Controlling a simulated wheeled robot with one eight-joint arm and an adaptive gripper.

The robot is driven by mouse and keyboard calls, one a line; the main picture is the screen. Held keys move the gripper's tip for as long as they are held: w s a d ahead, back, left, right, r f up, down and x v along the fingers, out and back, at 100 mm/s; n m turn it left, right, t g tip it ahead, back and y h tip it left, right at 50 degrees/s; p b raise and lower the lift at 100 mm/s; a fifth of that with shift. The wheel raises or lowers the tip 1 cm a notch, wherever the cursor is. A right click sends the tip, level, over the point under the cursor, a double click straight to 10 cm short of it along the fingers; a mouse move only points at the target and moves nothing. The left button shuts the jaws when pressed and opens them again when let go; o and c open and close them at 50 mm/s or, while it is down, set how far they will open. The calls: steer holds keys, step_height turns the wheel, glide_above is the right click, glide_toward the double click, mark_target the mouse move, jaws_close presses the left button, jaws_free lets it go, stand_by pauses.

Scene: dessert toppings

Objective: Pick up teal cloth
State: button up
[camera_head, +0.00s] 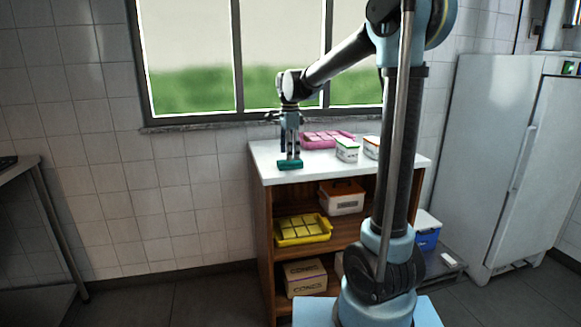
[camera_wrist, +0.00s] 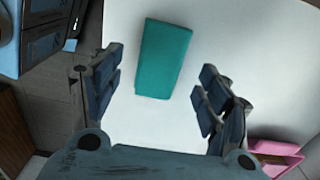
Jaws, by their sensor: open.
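The teal cloth (camera_wrist: 164,58) is a flat folded rectangle lying on the white counter top. In the head view the teal cloth (camera_head: 290,164) is near the counter's front left edge. My gripper (camera_head: 290,152) points down just above it, and part of the cloth's far side is hidden behind the fingers. In the wrist view my gripper (camera_wrist: 160,98) is open, with a finger on each side and nothing between the pads. The cloth shows between and beyond the fingertips, apart from both.
A pink tray (camera_head: 327,139) stands behind the cloth on the counter (camera_head: 340,174), with white boxes (camera_head: 347,150) to its right. The pink tray also shows at lower right in the wrist view (camera_wrist: 275,148). Shelves below hold a yellow tray (camera_head: 303,231) and boxes. A window is behind.

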steer(key=shift+w+f, duration=0.1)
steer(key=shift+f, duration=1.6)
steer(key=c, duration=1.2)
step_height(320, 180, up, 10)
steer(key=o, duration=0.4)
steer(key=shift+c, duration=1.2)
steer(key=shift+d, duration=0.1)
